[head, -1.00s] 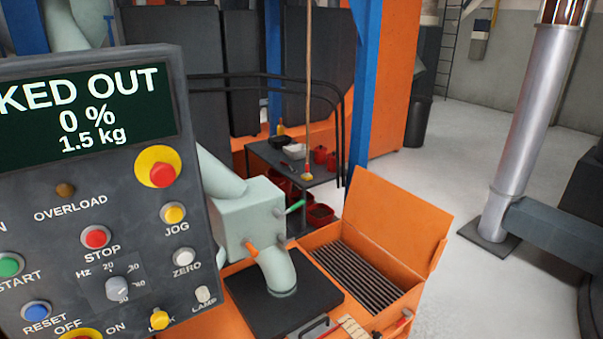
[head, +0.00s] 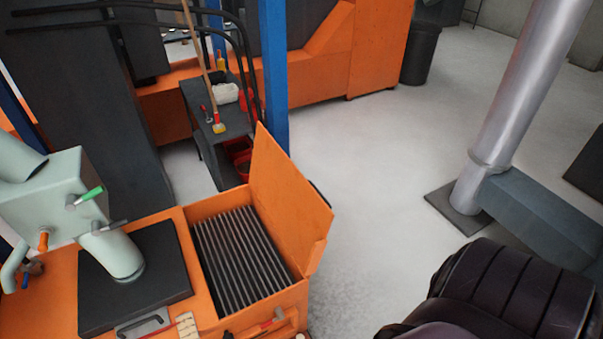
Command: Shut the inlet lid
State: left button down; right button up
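The inlet lid (head: 286,198) is an orange panel standing open, raised along the right side of the orange inlet box (head: 213,207). A dark slatted grate (head: 240,258) shows in the uncovered opening. A dark, rounded, ribbed part at the lower right appears to be my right arm. It is apart from the lid in the picture. Neither gripper is in view.
Left of the inlet are a black plate (head: 150,297) with a handle and a pale green pipe housing (head: 55,195). A blue post (head: 274,80) and a small dark table (head: 205,122) stand behind. Clear grey floor (head: 375,190) lies right of the lid, before a metal pipe (head: 525,85).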

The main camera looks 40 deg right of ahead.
aim_at(303, 217)
jog(key=l+u, duration=0.1)
jog(key=l, duration=0.35)
jog(key=k+l, duration=0.1)
jog(key=l, duration=0.4)
jog(key=l+u, duration=0.15)
jog(key=l, duration=0.3)
jog(key=k+l, duration=0.1)
jog(key=l, duration=0.35)
jog(key=l+u, duration=0.15)
jog(key=l, duration=0.35)
jog(key=k+l+u, duration=0.1)
jog(key=l, duration=0.35)
jog(key=k+l, duration=0.15)
jog(key=l, duration=0.3)
jog(key=u, duration=0.05)
